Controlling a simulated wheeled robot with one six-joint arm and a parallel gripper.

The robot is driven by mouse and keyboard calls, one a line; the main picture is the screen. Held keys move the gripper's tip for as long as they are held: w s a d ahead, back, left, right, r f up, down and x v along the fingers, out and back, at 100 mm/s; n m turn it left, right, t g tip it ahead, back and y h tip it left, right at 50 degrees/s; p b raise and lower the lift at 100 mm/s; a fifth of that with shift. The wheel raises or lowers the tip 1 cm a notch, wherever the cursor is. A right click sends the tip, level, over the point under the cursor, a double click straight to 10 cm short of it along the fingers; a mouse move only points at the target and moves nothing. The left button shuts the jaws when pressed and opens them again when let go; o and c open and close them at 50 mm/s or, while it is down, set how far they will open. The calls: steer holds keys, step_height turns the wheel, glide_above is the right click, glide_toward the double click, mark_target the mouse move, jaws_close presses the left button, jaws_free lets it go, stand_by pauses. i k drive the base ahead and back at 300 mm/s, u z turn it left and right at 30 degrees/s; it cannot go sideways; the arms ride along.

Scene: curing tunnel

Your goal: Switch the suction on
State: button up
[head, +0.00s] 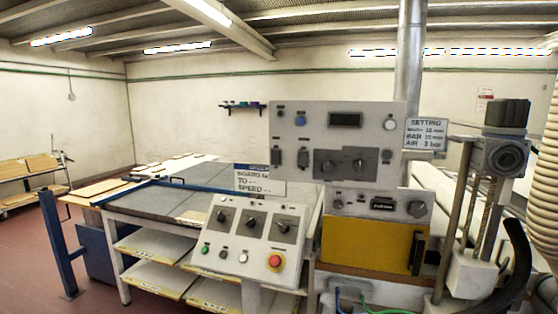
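A grey upright control panel (337,145) stands at the middle right. It carries a dark display (345,119), a blue button (300,120), a white button (390,124) and two black rotary knobs, a left one (327,167) and a right one (359,166). No suction label is readable, so I cannot tell which control is the suction switch. My gripper is not in view.
A grey-topped table (170,207) with shelves of boards stands left of the panels. A blue post (57,243) rises at left. A yellow cover (367,244) is below the panel. A column mechanism (505,155) and black hose (518,260) stand at right. Red floor shows at left.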

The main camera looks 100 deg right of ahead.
mark_target(302, 156)
steer(key=z, duration=3.85)
steer(key=k, duration=1.3)
steer(key=u, duration=1)
steer(key=i, duration=1.4)
steer(key=z, duration=0.3)
